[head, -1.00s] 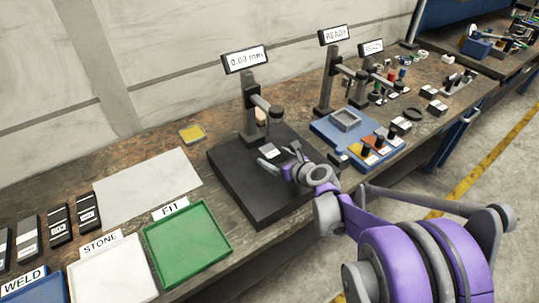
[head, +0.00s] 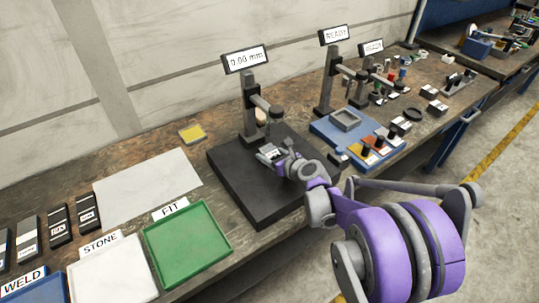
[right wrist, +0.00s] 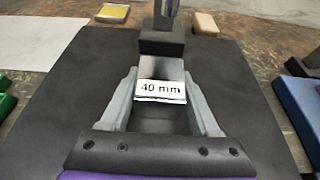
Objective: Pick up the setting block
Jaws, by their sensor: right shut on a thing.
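The setting block is a small grey block with a white "40 mm" label (right wrist: 160,91). It sits on the black base plate (head: 235,180) of the gauge stand that reads 0.00 mm. In the head view the block (head: 271,153) is mostly hidden by my right gripper (head: 269,152). My right gripper, also in the right wrist view (right wrist: 160,80), is shut on the block, with one finger along each side. I cannot tell whether the block is clear of the plate. My left gripper is not in view.
The gauge column (head: 249,105) with its probe arm (head: 268,105) stands just behind the block. A green FIT tray (head: 230,245), a white STONE tray (head: 150,290) and a pale sheet (head: 145,190) lie to the left. A blue base (head: 328,130) with coloured pieces is to the right.

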